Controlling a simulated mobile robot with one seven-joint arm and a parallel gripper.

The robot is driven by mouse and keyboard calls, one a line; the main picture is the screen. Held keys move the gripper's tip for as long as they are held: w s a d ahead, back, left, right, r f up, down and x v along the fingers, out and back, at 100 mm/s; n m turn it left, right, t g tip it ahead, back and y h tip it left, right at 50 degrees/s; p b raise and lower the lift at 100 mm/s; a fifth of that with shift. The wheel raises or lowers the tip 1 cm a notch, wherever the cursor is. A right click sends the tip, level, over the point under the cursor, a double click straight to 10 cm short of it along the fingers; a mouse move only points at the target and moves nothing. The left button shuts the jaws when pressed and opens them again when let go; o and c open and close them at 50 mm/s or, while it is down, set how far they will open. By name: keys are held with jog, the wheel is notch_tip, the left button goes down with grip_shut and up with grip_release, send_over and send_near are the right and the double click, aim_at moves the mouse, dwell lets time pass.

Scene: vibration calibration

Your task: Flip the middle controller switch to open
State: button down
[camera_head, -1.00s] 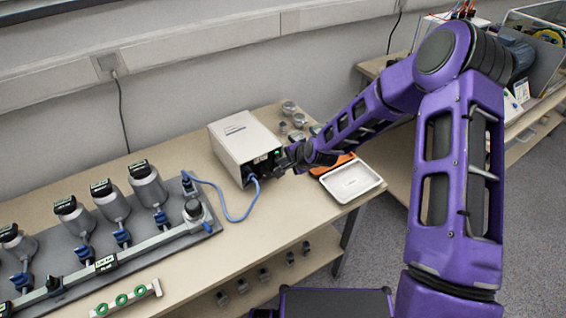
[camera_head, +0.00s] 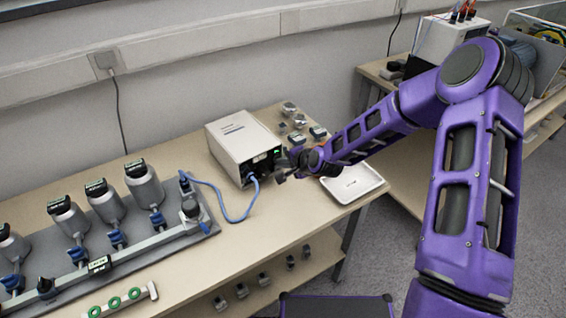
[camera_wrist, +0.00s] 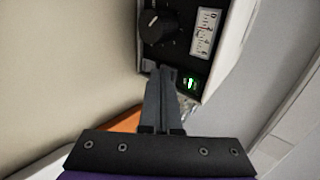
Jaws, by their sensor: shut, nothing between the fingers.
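The controller is a white box (camera_head: 236,138) on the table in the head view, with a dark front panel and a blue cable. In the wrist view its panel carries a black knob (camera_wrist: 157,26), a white gauge (camera_wrist: 205,32) and a green-lit rocker switch (camera_wrist: 189,83). My gripper (camera_wrist: 162,70) is shut and empty, its fingertips just left of the green switch and below the knob. In the head view my gripper (camera_head: 281,172) is in front of the panel, slightly apart from it. Which switch is the middle one cannot be told; the lower panel is hidden.
A white tray (camera_head: 372,182) lies right of the controller, beneath my forearm. Several small metal fittings (camera_head: 289,108) stand behind it. A grey manifold plate (camera_head: 204,232) with several cylinders fills the table's left. Bare tabletop (camera_head: 262,225) lies in front of the controller.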

jog(key=shift+s+a+f, duration=0.1)
jog(key=shift+a, duration=0.1)
jog(key=shift+f+b, duration=0.2)
jog(key=shift+b, duration=0.1)
jog(key=shift+r, duration=0.15)
jog(key=shift+r+p, duration=0.65)
jog(key=shift+r, duration=0.15)
jog(key=shift+d, duration=0.1)
